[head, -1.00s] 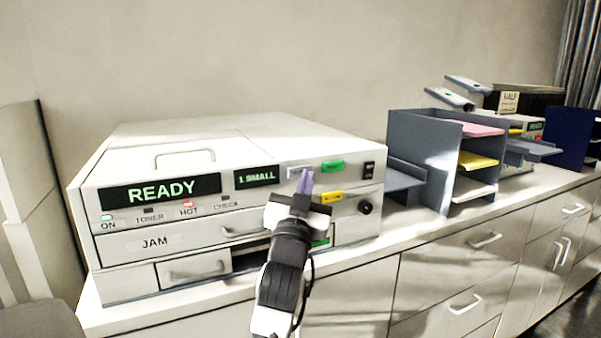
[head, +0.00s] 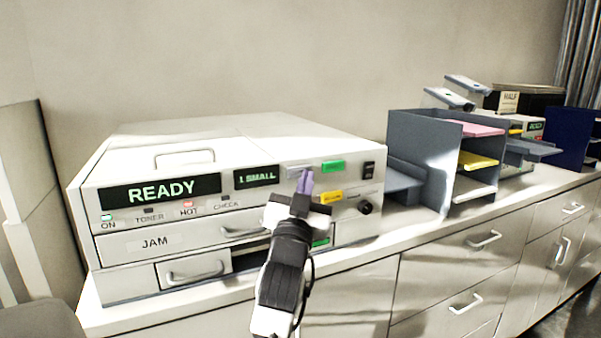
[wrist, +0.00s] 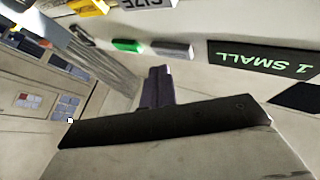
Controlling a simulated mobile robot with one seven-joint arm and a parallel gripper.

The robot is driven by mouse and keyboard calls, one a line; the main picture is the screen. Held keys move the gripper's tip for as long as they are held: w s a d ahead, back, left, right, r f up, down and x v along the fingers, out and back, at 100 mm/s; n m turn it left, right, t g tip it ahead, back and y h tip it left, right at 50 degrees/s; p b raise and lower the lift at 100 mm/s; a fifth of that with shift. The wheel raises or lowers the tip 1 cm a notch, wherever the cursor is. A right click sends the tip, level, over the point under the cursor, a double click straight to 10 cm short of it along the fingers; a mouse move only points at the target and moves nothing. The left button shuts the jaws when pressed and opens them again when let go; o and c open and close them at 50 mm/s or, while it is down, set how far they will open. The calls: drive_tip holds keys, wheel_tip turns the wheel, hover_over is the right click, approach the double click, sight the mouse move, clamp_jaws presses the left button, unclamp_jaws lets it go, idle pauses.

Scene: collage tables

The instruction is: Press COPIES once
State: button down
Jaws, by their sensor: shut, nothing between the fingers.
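The beige copier (head: 250,140) shows READY on its large display (head: 160,190) and "1 SMALL" on its small display (head: 256,176); the small display also appears upside down in the wrist view (wrist: 262,60). Right of it are a pale grey button (head: 293,170) and a green button (head: 333,167), with a yellow button (head: 331,197) below. I cannot read COPIES on any button. My gripper (head: 305,181) is shut and empty, its purple fingertips in front of the grey button, partly covering it. In the wrist view the fingertips (wrist: 157,75) are close to the grey button (wrist: 172,48); contact cannot be told.
A black rocker switch (head: 369,170) and a dark knob (head: 365,207) sit at the panel's right. A lower green part (head: 321,242) is partly behind my gripper. A grey paper sorter (head: 420,150) stands to the right on the counter (head: 410,228).

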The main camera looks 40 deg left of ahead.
drive_tip(key=shift+a, duration=0.1)
drive_tip(key=shift+w+a, duration=0.2)
drive_tip(key=shift+a, duration=0.1)
drive_tip(key=shift+w+a+b, duration=0.15)
drive_tip(key=shift+a+b, duration=0.25)
idle(0.9)
drive_tip(key=shift+d, duration=0.1)
drive_tip(key=shift+s+d, duration=0.3)
drive_tip(key=shift+d, duration=0.4)
drive_tip(key=shift+d, duration=0.1)
drive_tip(key=shift+s+d+b, duration=0.1)
drive_tip(key=shift+s+d, duration=0.25)
drive_tip(key=shift+d, duration=0.4)
drive_tip(key=shift+s+d+b, duration=0.15)
drive_tip(key=shift+s+d, duration=0.15)
drive_tip(key=shift+d, duration=0.4)
drive_tip(key=shift+s+d+b, duration=0.1)
drive_tip(key=shift+s+d, duration=0.25)
drive_tip(key=shift+d, duration=0.4)
